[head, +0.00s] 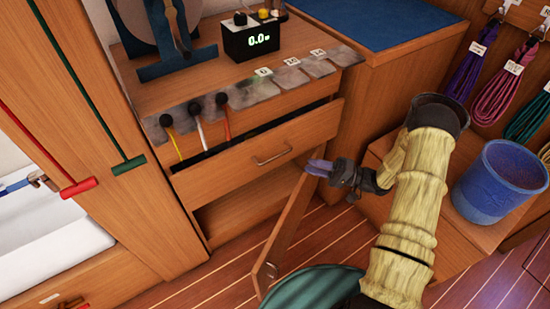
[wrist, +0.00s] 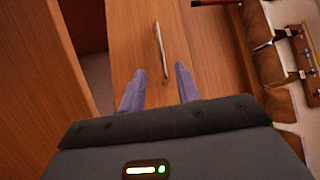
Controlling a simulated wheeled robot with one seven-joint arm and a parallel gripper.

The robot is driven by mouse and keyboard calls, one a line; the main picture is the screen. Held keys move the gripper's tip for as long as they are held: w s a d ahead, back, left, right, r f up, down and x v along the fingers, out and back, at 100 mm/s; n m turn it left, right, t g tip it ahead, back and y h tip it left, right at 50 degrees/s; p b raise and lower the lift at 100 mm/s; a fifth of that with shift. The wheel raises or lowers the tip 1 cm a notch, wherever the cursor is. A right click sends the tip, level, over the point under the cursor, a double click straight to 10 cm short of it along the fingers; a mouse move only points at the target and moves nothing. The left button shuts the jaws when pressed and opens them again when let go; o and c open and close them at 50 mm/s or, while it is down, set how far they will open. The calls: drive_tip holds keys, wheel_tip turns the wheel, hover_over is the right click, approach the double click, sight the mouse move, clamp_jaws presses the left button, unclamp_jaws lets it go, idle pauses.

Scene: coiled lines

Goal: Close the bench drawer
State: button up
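The bench drawer (head: 225,168) is a wooden drawer, pulled partly out of the bench below the worktop; a dark gap shows above its front. Its thin metal handle (head: 272,157) is on the front. In the wrist view the handle (wrist: 161,48) stands just beyond the fingertips, against the wooden front. My gripper (head: 319,167) has purple fingers and is to the right of the handle, apart from it. In the wrist view my gripper (wrist: 159,70) is open, with nothing between its fingers.
Below the drawer, a cabinet door (head: 289,222) hangs open beside an open compartment. A metal strip with tags (head: 250,92) and several coloured rods overhang the drawer. A blue bucket (head: 500,182) stands on a wooden box to the right. Coiled lines (head: 494,82) hang on the right wall.

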sight(275, 158)
drive_tip(key=b+x, duration=0.2)
drive_tip(key=x, duration=1)
drive_tip(key=shift+w+a, duration=0.1)
drive_tip(key=shift+a, duration=0.15)
drive_tip(key=shift+c, duration=0.2)
clamp_jaws()
